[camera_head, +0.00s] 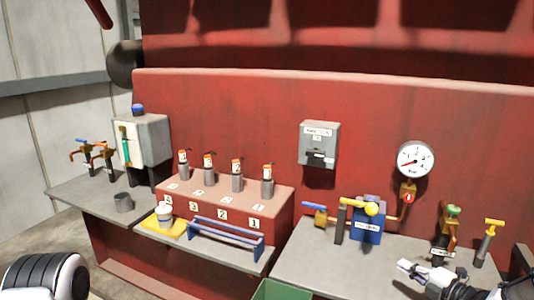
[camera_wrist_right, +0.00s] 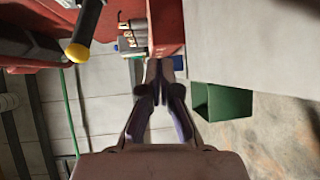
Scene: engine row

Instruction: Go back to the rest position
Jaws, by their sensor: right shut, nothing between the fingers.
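My right gripper (camera_head: 402,266) is low at the right in the head view, over the front of the right grey shelf (camera_head: 310,265). Its fingers also show in the right wrist view (camera_wrist_right: 159,70), where they are shut together with nothing between them. My left gripper is not in view; only a dark ribbed and white part of my own body shows at the bottom left of the head view.
A green bin (camera_head: 280,290) stands below the shelf front; it also shows in the wrist view (camera_wrist_right: 225,103). A blue valve block (camera_head: 369,222), a green-topped valve (camera_head: 450,230) and a yellow-handled tool (camera_head: 487,240) stand near my right gripper. A blue rack (camera_head: 225,238) is farther left.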

